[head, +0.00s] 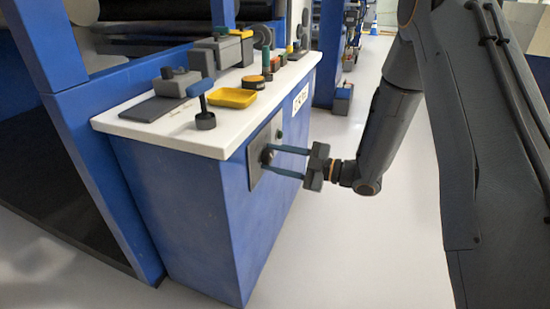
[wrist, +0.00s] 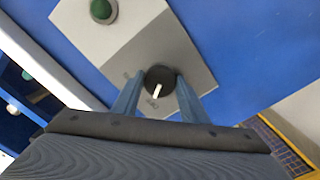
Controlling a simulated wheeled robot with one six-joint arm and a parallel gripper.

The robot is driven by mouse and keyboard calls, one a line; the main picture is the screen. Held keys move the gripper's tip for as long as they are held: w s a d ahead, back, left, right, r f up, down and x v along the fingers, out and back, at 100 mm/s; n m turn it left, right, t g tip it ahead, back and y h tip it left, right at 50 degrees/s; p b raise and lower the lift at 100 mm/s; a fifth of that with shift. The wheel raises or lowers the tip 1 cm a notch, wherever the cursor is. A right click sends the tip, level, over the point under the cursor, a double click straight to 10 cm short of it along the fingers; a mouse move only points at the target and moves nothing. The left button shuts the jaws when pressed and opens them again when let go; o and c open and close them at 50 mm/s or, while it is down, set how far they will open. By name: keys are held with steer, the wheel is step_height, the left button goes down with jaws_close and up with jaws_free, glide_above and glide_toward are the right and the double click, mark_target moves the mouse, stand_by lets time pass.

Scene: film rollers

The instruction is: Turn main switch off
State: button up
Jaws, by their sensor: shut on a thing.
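The main switch (wrist: 160,79) is a round dark knob with a white pointer mark, on a grey plate (wrist: 193,57) on the blue side of the cabinet. In the head view the plate (head: 257,160) is on the cabinet's right-hand face and the knob is partly hidden by the fingers. My gripper (head: 268,160) reaches in from the right. Its two blue fingers are shut on the knob, one on each side, as the wrist view (wrist: 155,88) also shows. The white mark points down and slightly left in the wrist view.
The white cabinet top (head: 165,132) holds a yellow tray (head: 233,98), a small dark lever stand (head: 205,119) and several other devices. A green button (wrist: 101,9) sits on a pale plate near the switch. The floor (head: 330,240) right of the cabinet is clear.

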steer(key=shift+n, duration=0.5)
steer(key=o, duration=1)
steer(key=shift+o, duration=0.2)
steer(key=shift+d, duration=0.1)
steer(key=p+v, duration=0.1)
steer(key=v, duration=0.6)
steer(key=shift+s+d, duration=0.15)
steer(key=shift+d, duration=0.15)
